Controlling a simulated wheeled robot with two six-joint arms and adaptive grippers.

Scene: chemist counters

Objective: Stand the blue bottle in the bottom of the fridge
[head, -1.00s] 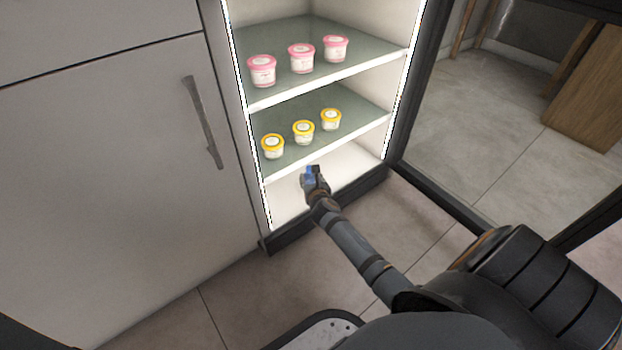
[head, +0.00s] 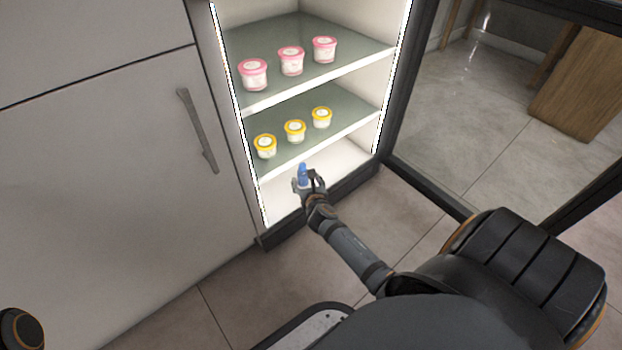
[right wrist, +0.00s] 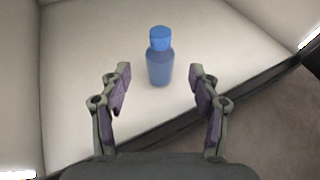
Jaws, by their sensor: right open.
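The blue bottle (right wrist: 160,66) stands upright on the white bottom of the fridge (right wrist: 80,50) in the right wrist view, near the front edge. In the head view the bottle (head: 303,174) shows small, just beyond my right gripper (head: 309,182). In the right wrist view my right gripper (right wrist: 160,88) is open, with its fingers spread to either side and the bottle between and slightly ahead of them, clear of both. My left gripper is not clearly in view; only a dark rounded part of me shows at the lower left of the head view.
Above the bottom are two shelves: the lower one (head: 345,122) holds yellow-lidded cups (head: 295,131), the upper one (head: 370,52) pink-lidded cups (head: 291,61). The glass door (head: 470,120) stands open at right. A closed cabinet (head: 90,170) is at left.

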